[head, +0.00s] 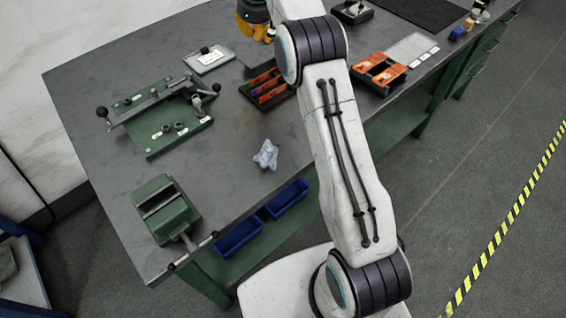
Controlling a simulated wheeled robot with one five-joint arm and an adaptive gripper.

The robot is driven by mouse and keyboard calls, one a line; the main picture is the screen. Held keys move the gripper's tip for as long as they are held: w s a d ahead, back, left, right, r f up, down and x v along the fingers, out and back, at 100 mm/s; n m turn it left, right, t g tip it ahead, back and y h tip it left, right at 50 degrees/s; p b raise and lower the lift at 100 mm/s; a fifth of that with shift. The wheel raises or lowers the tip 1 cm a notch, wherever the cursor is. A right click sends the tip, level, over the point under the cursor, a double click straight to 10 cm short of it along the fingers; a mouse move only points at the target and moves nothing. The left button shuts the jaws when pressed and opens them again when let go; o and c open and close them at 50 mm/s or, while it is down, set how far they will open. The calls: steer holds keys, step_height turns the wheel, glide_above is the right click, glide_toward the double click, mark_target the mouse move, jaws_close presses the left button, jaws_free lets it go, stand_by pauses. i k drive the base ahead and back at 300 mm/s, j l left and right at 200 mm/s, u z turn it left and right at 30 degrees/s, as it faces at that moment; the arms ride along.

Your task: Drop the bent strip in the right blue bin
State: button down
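The right blue bin (287,198) hangs below the front edge of the bench, beside the left blue bin (239,236). I see nothing in either bin, but their insides show only in part. I cannot make out the bent strip anywhere in the head view; my arm hides part of the bench. My arm rises from the lower right across the bench and leaves the top of the picture. I cannot make out my gripper, so its hold does not show.
The grey bench (225,180) carries a green fixture (165,128), a green vise (165,210), a crumpled pale cloth (266,154), a dark tray with orange pieces (268,88), orange items (379,70) and an orange-and-dark glove (252,24). Floor at right is clear.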

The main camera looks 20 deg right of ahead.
mark_target(281, 197)
steer(key=l+u, duration=0.25)
steer(key=l, duration=0.2)
steer(key=l+u, duration=0.2)
steer(key=l, duration=0.2)
steer(key=l+u, duration=0.25)
steer(key=l, duration=0.2)
steer(key=k+l+u, duration=0.1)
steer(key=l+u, duration=0.15)
steer(key=l, duration=0.2)
steer(key=k+l+u, duration=0.2)
steer(key=l, duration=0.2)
steer(key=l+u, duration=0.25)
steer(key=l, duration=0.15)
steer(key=k+l+u, duration=0.2)
steer(key=l, duration=0.15)
steer(key=l+u, duration=0.15)
steer(key=u, duration=0.35)
steer(key=l+u, duration=0.15)
steer(key=u, duration=0.3)
steer(key=l+u, duration=0.15)
steer(key=u, duration=0.35)
steer(key=k+u, duration=0.15)
steer(key=u, duration=0.3)
